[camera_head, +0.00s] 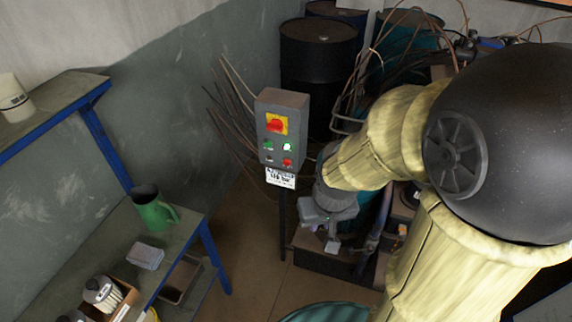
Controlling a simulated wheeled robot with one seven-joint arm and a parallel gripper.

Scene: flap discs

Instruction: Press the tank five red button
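A grey control box (281,132) stands on a thin dark post in the middle of the view. It carries a large red knob (277,125) on a yellow plate, a green button (268,144), a white button (287,147) and a small red button (287,162) at lower right. A white label (281,178) hangs under the box; I cannot read it surely. My gripper (332,246) is right of and below the box, apart from its front in the picture. Its fingers are small and unclear, so I cannot tell whether they are open.
Black drums (318,60) and a tangle of brown cables stand behind. A blue-legged bench (195,238) at lower left holds a green jug (153,208) and small containers. A higher shelf (50,110) is at left. Bare floor (245,225) shows between bench and post.

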